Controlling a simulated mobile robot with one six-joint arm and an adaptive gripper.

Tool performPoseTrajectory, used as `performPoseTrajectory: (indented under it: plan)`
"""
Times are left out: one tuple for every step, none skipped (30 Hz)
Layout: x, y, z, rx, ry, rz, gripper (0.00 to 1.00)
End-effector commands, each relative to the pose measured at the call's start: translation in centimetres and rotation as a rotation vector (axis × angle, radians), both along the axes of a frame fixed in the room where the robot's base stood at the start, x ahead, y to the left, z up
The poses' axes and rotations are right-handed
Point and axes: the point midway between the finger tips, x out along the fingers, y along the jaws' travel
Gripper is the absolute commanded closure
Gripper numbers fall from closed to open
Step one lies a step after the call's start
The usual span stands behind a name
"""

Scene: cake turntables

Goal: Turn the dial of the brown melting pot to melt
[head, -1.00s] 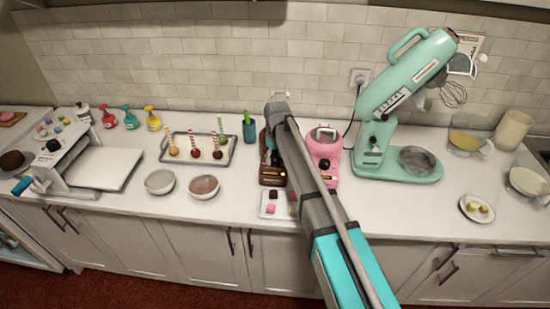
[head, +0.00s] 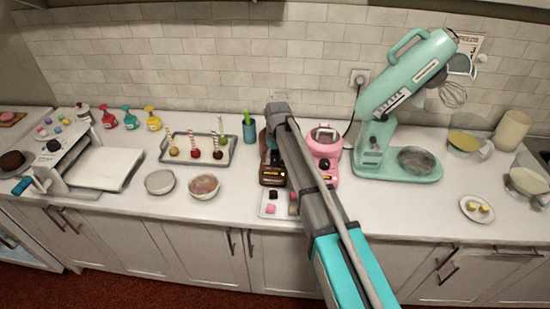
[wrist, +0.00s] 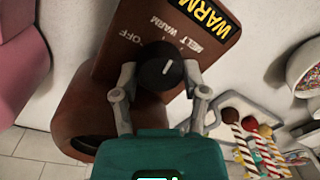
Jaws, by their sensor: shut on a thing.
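The brown melting pot (head: 270,181) stands on the counter left of the pink one, partly hidden by my arm. In the wrist view its brown front (wrist: 112,68) carries the printed words OFF, WARM and MELT and a black plate with WARM in yellow. My gripper (wrist: 160,75) is shut on the black dial (wrist: 160,71), one finger on each side. The dial's white mark points roughly up in the wrist view, towards the printed WARM between OFF and MELT. In the head view my fingertips are hidden behind my arm.
The pink melting pot (head: 325,156) stands close on the right, with the mint stand mixer (head: 405,85) beyond it. A small tray (head: 267,214) of sweets lies in front. A tray of cake pops (head: 163,154) and two bowls (head: 160,182) are to the left.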

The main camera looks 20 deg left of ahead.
Motion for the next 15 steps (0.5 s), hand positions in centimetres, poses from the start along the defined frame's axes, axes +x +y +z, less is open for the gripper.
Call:
performPoseTrajectory:
  plan:
    - [0.06, -0.13, -0.02, -0.002, -0.002, -0.041, 0.91]
    - [0.05, -0.14, -0.02, -0.002, -0.002, -0.066, 0.91]
    - [0.05, -0.14, -0.02, -0.002, -0.002, -0.101, 0.91]
    - [0.04, -0.15, -0.02, -0.003, -0.002, -0.128, 0.91]
    - [0.04, -0.15, -0.02, -0.002, -0.002, -0.155, 0.91]
    - [0.04, -0.16, -0.02, -0.003, -0.002, -0.192, 0.91]
    - [0.03, -0.17, -0.02, -0.003, -0.002, -0.219, 0.91]
    - [0.04, -0.16, -0.02, -0.002, -0.002, -0.247, 0.91]
    - [0.03, -0.17, -0.02, -0.002, -0.002, -0.283, 0.91]
    - [0.02, -0.17, -0.02, -0.002, -0.002, -0.310, 0.91]
    - [0.03, -0.17, -0.02, -0.002, -0.002, -0.336, 0.91]
    - [0.03, -0.17, -0.02, -0.002, -0.002, -0.369, 0.91]
    - [0.03, -0.17, -0.02, -0.002, -0.002, -0.393, 0.91]
    - [0.02, -0.17, -0.02, -0.001, -0.003, -0.416, 0.91]
    - [0.02, -0.16, -0.02, -0.001, -0.003, -0.445, 0.91]
